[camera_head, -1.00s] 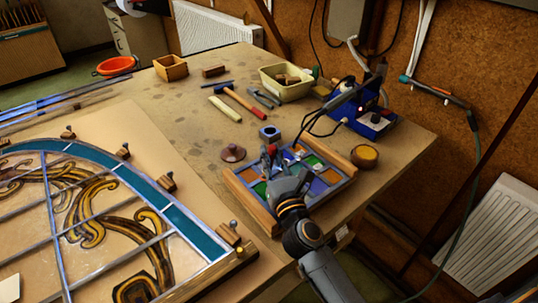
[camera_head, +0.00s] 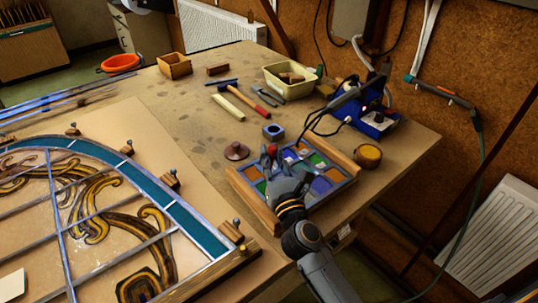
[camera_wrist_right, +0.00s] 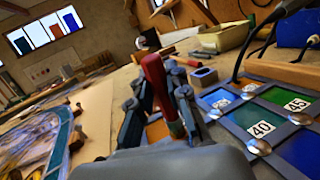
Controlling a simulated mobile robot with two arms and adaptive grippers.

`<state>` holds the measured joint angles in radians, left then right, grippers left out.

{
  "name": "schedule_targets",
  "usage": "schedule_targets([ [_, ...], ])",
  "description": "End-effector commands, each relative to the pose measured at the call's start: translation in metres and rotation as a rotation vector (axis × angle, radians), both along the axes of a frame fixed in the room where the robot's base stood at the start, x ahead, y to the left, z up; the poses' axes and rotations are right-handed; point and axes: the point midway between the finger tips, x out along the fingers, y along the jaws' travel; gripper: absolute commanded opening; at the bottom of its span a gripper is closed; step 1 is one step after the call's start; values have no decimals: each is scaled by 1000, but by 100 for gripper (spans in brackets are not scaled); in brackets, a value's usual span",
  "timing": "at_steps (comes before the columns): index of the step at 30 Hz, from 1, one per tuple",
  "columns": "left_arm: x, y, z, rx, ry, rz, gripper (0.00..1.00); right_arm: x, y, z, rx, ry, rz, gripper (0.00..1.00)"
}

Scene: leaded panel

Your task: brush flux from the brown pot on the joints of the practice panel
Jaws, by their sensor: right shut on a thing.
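The practice panel (camera_head: 321,186), with coloured panes between grey lead strips, lies in a wooden frame at the bench's front right. In the right wrist view its panes (camera_wrist_right: 272,97) carry number labels such as 40 and 45. My right gripper (camera_head: 276,174) is over the panel's left part, shut on a red-handled tool (camera_wrist_right: 154,80), apparently the brush. The handle stands up, slightly tilted; its bristle end is hidden, so I cannot tell whether it touches a joint. A round brown pot (camera_head: 367,157) with a yellowish top stands right of the panel. My left gripper is not in view.
Behind the panel are a small blue-grey block (camera_head: 273,132) and a dark reddish knobbed piece (camera_head: 236,152). A blue soldering station (camera_head: 376,123) with cables stands behind the pot. A hammer (camera_head: 244,103) and cream tub (camera_head: 289,86) lie further back. A large leaded panel (camera_head: 199,233) fills the left.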

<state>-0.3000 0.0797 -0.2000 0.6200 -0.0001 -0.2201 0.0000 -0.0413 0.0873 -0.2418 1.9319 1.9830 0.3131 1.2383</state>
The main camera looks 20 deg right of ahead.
Motion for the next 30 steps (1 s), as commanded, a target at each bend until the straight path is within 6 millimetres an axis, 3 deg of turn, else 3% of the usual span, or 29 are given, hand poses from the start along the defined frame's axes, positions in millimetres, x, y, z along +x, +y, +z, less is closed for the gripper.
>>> schedule_targets([
  [8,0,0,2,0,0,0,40,3,-10,0,0,1,-3,0],
  [30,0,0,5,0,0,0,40,0,0,2,0,1,-2,0],
])
